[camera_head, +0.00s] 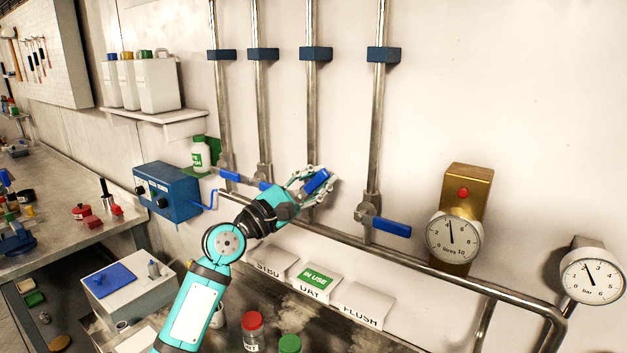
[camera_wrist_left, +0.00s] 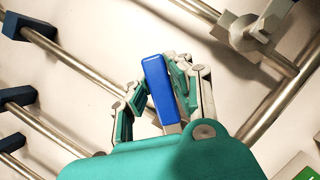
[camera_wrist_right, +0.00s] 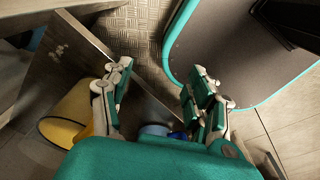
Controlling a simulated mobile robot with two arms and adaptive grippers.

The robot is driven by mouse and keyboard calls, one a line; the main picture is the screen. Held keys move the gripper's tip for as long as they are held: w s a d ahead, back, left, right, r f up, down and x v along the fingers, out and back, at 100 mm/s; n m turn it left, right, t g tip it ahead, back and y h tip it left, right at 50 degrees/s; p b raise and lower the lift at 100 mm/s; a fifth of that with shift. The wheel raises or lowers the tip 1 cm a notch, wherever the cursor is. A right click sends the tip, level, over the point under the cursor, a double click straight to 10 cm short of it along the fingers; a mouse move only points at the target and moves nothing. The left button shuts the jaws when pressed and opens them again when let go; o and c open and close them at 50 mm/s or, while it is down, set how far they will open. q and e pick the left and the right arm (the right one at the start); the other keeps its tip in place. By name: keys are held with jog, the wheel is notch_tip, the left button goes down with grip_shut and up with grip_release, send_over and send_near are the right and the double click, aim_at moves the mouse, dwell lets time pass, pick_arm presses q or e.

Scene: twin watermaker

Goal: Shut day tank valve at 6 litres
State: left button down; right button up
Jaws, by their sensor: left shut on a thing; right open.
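My left gripper (camera_head: 318,184) is shut on a blue valve handle (camera_head: 316,180) on the third vertical pipe from the left. The handle (camera_wrist_left: 160,86) shows between my fingers in the left wrist view and sits tilted, upper end to the right, in the head view. The valve body behind is mostly hidden by my fingers. The brass-backed litres gauge (camera_head: 453,239) has its needle pointing nearly straight up, slightly left, close to the 4. A green IN USE tag (camera_head: 315,277) sits on the DAY label box (camera_head: 308,288). My right gripper (camera_wrist_right: 157,72) is open and empty.
Another blue handle (camera_head: 392,228) lies right of my left gripper, and two more are left of it. A bar gauge (camera_head: 593,279) is at far right. A blue control box (camera_head: 167,189) is on the wall. The right wrist view shows a yellow bucket (camera_wrist_right: 72,115) near the floor.

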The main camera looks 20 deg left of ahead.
pick_arm(q)
jog(key=shift+s+d+f+m+g, duration=0.1)
jog(key=shift+d+f+m+g, duration=0.3)
jog(key=shift+f+m, duration=0.3)
jog(key=c, duration=1.2)
grip_release()
jog(key=shift+r, duration=0.2)
jog(key=shift+o, duration=0.2)
jog(key=shift+a, duration=0.1)
jog(key=shift+r, duration=0.1)
jog(key=v, duration=1.2)
